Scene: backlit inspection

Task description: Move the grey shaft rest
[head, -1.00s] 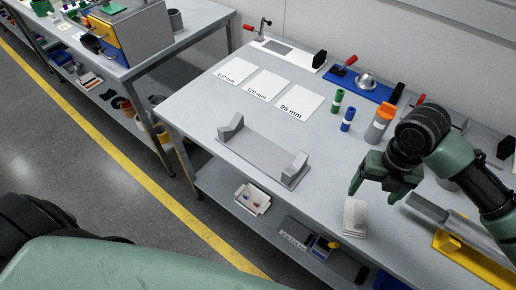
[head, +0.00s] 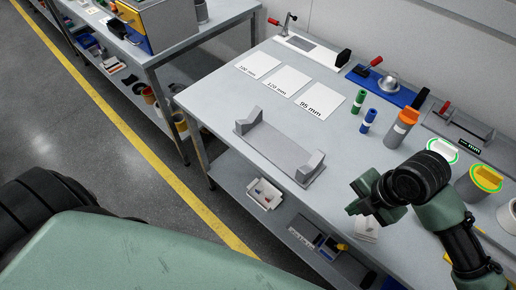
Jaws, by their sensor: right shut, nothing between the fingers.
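The grey shaft rest (head: 272,150) stands on the grey workbench (head: 225,100), near its front edge. It is a flat base with an upright block at each end, and nothing lies on it. My right gripper (head: 356,207) is to the right of the shaft rest and apart from it, above the bench's front part. Its fingers are shut and empty. My left gripper is not in view.
White sheets (head: 289,82) marked with lengths lie behind the shaft rest. Green (head: 358,104) and blue (head: 367,121) cylinders and a grey, orange-topped container (head: 399,130) stand to the right. A white pad (head: 367,232) lies partly behind my right gripper.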

